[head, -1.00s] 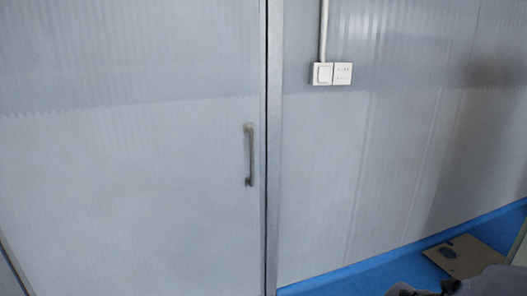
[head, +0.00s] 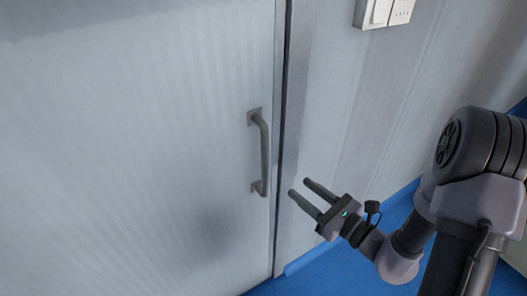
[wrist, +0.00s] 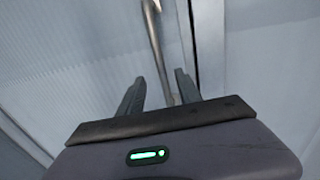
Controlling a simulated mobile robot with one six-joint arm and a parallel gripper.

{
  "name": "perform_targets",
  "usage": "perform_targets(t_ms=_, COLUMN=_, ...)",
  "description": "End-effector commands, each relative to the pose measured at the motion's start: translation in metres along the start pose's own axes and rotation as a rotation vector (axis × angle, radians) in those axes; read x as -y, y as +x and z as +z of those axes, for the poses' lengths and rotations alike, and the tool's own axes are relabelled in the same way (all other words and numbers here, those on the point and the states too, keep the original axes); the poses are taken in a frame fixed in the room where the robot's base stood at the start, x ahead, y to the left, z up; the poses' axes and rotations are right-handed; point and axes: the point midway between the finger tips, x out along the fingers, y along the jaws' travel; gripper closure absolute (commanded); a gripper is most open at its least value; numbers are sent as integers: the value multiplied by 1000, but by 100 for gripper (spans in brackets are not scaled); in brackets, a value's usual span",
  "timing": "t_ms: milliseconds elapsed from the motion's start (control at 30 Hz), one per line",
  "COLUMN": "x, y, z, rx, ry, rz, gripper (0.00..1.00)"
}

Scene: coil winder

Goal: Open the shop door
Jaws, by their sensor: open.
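The shop door (head: 140,130) is a pale, ribbed panel filling the left of the head view. It stands shut against its frame (head: 296,130). A grey vertical bar handle (head: 264,150) is fixed near its right edge. My gripper (head: 299,188) is open and empty, to the right of the handle's lower end in the head view. In the wrist view the handle (wrist: 157,45) runs down between the directions of my two fingers (wrist: 160,90). Whether the bar lies between the fingertips or beyond them I cannot tell; in the head view they look apart.
A white switch box (head: 384,12) is on the wall right of the frame. The wall (head: 400,90) is pale ribbed panelling. Blue floor (head: 330,275) shows at the lower right, beneath my arm.

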Motion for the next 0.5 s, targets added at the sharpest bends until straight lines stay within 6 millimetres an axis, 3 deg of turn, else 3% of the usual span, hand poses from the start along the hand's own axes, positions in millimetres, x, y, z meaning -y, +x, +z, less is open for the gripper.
perform_targets(t_ms=300, x=-3, y=96, z=0, rx=1, ry=-4, rz=9, gripper=59)
perform_targets(t_ms=500, x=-2, y=134, z=0, rx=0, ry=-2, rz=6, gripper=59)
